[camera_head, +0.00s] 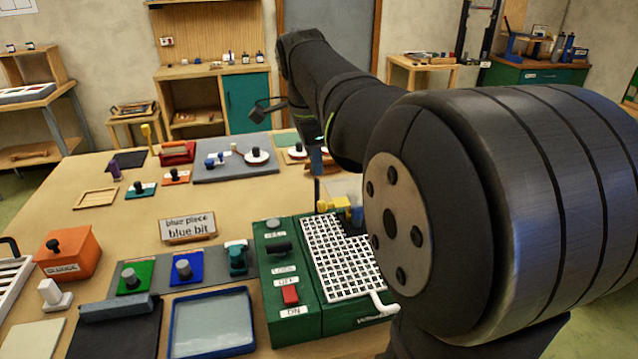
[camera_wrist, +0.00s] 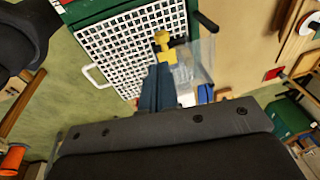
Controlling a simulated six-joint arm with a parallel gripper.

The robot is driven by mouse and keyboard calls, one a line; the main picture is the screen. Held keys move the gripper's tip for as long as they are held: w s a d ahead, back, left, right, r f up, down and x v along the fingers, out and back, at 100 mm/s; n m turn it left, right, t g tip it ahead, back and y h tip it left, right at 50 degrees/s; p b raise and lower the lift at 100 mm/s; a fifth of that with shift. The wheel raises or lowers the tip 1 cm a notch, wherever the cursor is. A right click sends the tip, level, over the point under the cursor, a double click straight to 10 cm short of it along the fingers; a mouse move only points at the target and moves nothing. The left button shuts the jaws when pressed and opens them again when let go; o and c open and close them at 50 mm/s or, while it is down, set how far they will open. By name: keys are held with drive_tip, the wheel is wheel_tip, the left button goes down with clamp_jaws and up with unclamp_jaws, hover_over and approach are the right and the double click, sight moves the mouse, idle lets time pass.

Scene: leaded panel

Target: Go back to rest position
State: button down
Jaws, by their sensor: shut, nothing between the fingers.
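My gripper (camera_head: 317,192) hangs pointing down behind the green machine (camera_head: 290,318) in the head view, partly hidden by my arm. In the wrist view, my gripper (camera_wrist: 158,78) shows its dark fingers together with nothing held. The tips appear close to a yellow part (camera_wrist: 163,42) at the edge of the machine's white grid (camera_wrist: 125,45). I cannot tell whether they touch it.
A clear shield (camera_wrist: 196,60) stands beside the yellow part. The machine has a red switch (camera_head: 290,294).

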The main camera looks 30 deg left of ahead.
sight(322, 203)
drive_tip(key=r, duration=0.2)
drive_tip(key=s+r, duration=0.1)
drive_tip(key=r, duration=0.2)
drive_tip(key=shift+f, duration=0.15)
drive_tip(key=w+f, duration=0.1)
drive_tip(key=f, duration=0.3)
drive_tip(key=w+f, duration=0.1)
drive_tip(key=f, duration=0.8)
drive_tip(key=shift+w+f, duration=0.15)
drive_tip(key=shift+w, duration=0.25)
wheel_tip(322, 203, up, 10)
drive_tip(key=s, duration=0.2)
drive_tip(key=shift+r, duration=0.25)
drive_tip(key=shift+s, duration=0.1)
idle(0.3)
drive_tip(key=shift+w+f, duration=0.35)
drive_tip(key=shift+f, duration=1.4)
drive_tip(key=shift+w+f, duration=0.4)
drive_tip(key=shift+f, duration=1.35)
drive_tip(key=shift+w+f, duration=0.35)
drive_tip(key=shift+f, duration=1.4)
